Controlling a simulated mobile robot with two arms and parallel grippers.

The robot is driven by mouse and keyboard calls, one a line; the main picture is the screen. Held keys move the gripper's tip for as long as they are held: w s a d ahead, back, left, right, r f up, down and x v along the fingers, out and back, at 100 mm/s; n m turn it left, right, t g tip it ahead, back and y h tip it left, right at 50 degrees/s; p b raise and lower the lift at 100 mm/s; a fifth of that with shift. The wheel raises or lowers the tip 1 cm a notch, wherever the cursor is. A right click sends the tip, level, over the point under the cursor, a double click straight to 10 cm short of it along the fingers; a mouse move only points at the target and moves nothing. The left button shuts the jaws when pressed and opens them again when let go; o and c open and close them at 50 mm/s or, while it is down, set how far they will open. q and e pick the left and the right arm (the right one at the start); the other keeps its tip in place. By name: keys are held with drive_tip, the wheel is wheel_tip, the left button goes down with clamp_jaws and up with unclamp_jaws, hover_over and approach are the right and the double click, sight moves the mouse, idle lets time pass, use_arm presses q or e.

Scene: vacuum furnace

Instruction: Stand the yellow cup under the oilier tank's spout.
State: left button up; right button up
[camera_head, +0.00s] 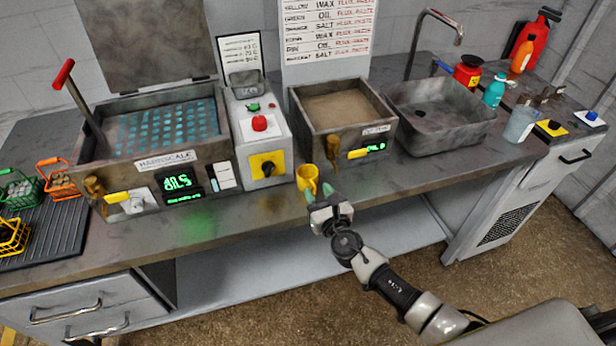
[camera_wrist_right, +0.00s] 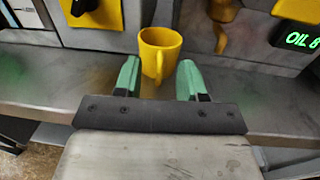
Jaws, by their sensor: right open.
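The yellow cup (camera_head: 307,178) stands upright on the counter, left of the right tank's brass spout (camera_head: 331,155). My right gripper (camera_head: 318,188) is open in front of the cup. In the right wrist view the cup (camera_wrist_right: 160,50) shows between and beyond the green fingertips (camera_wrist_right: 159,72), its handle towards me; contact is unclear. The right tank (camera_head: 345,105) has a green display reading OIL, with a digit like 8 in the wrist view (camera_wrist_right: 299,40). The left tank (camera_head: 160,150) has a brass spout (camera_head: 96,188) and a display (camera_head: 177,182) reading OIL, its digit unclear. My left gripper is out of view.
A control box (camera_head: 262,140) with a red button and yellow switch stands between the tanks. A sink (camera_head: 440,115) and bottles are at the right. Small wire baskets (camera_head: 55,178) stand on a dark mat at the left. The counter's front strip is mostly clear.

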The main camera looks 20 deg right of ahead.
drive_tip(key=shift+w+a+f, duration=0.1)
drive_tip(key=shift+w+a, duration=0.05)
drive_tip(key=shift+w, duration=0.9)
drive_tip(key=shift+s, duration=0.1)
clamp_jaws()
